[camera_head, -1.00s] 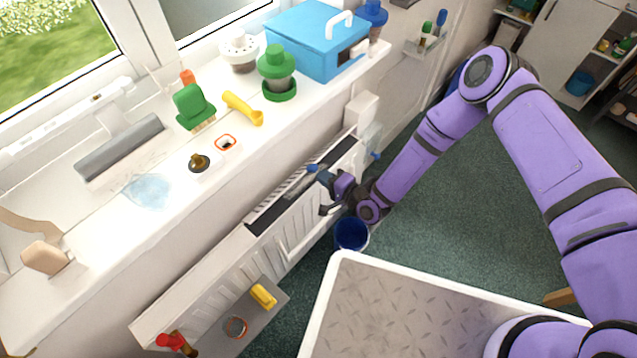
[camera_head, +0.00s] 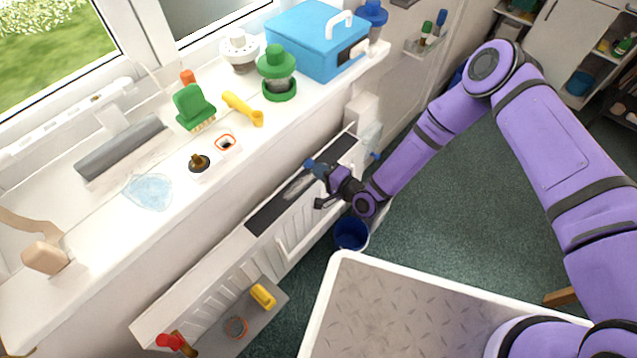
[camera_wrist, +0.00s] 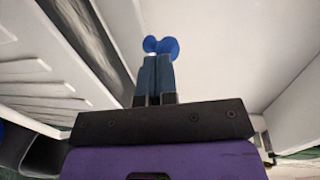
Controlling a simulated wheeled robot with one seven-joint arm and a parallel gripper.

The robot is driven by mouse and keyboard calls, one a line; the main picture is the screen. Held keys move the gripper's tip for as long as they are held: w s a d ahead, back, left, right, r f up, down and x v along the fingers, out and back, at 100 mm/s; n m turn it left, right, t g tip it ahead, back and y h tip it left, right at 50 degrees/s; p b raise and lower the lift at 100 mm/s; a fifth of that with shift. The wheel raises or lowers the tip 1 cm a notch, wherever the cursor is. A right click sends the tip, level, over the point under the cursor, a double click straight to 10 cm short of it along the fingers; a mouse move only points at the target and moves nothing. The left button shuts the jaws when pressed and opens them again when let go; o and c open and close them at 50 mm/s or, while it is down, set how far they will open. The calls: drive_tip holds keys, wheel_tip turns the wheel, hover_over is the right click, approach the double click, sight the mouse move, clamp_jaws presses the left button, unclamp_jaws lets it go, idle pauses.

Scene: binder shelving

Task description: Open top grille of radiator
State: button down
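The white radiator (camera_head: 290,245) stands under the window sill. A long dark opening (camera_head: 265,215) shows along its top, with a pale streak inside. The top grille's slats no longer show clearly in the head view; a thin white edge (camera_head: 290,180) runs along the wall side of the opening. My gripper (camera_head: 312,168) is at the far half of the opening, its blue tips over it near that edge. In the wrist view the two fingers (camera_wrist: 155,75) are together with no object seen between them. White slats (camera_wrist: 35,95) show at the left there; whether they belong to the grille is unclear.
The sill (camera_head: 120,235) above holds a blue box (camera_head: 315,45), a green jar (camera_head: 277,70), a brush (camera_head: 193,108) and other small items. A blue bucket (camera_head: 351,234) stands on the floor by the radiator. A low grey shelf (camera_head: 250,318) projects near its close end.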

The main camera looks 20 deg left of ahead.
sight(309, 161)
drive_tip(key=shift+a, duration=0.1)
drive_tip(key=shift+w+a+r, duration=0.35)
drive_tip(key=shift+a+r, duration=0.2)
drive_tip(key=shift+a, duration=0.15)
drive_tip(key=shift+w+a+r, duration=0.2)
drive_tip(key=shift+a, duration=0.25)
drive_tip(key=shift+w+a+r, duration=0.15)
drive_tip(key=shift+a+r, duration=0.05)
drive_tip(key=shift+a, duration=0.25)
drive_tip(key=shift+w+a, duration=0.1)
drive_tip(key=shift+a, duration=0.2)
drive_tip(key=f+v, duration=0.1)
drive_tip(key=v, duration=0.8)
drive_tip(key=shift+w+d, duration=0.1)
idle(0.3)
